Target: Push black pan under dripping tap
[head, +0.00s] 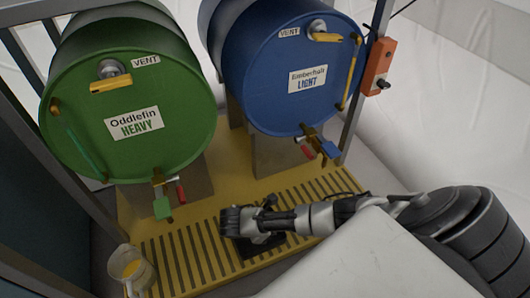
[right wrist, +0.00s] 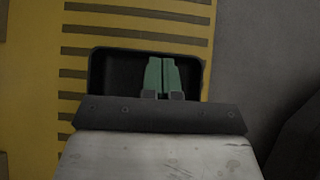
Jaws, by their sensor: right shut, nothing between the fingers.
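The black pan (head: 258,250) lies on the yellow slatted platform, partly hidden under my right arm. In the right wrist view the pan (right wrist: 115,75) is a shallow black rectangular tray, and its near side is hidden by my gripper. My right gripper (head: 240,228) is shut and empty; its green fingertips (right wrist: 161,62) show over the pan's interior. Contact with the pan cannot be told. The green drum's tap (head: 162,200) is left of the pan, and the blue drum's tap (head: 320,145) is above and to the right. No drip is clearly visible. My left gripper is not in view.
A green drum (head: 130,85) labelled Oddlefin Heavy and a blue drum (head: 285,75) labelled Emberhall Light lie on their sides above the platform (head: 185,258). Metal posts (head: 368,75) flank the drums. The slats left of the pan are clear.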

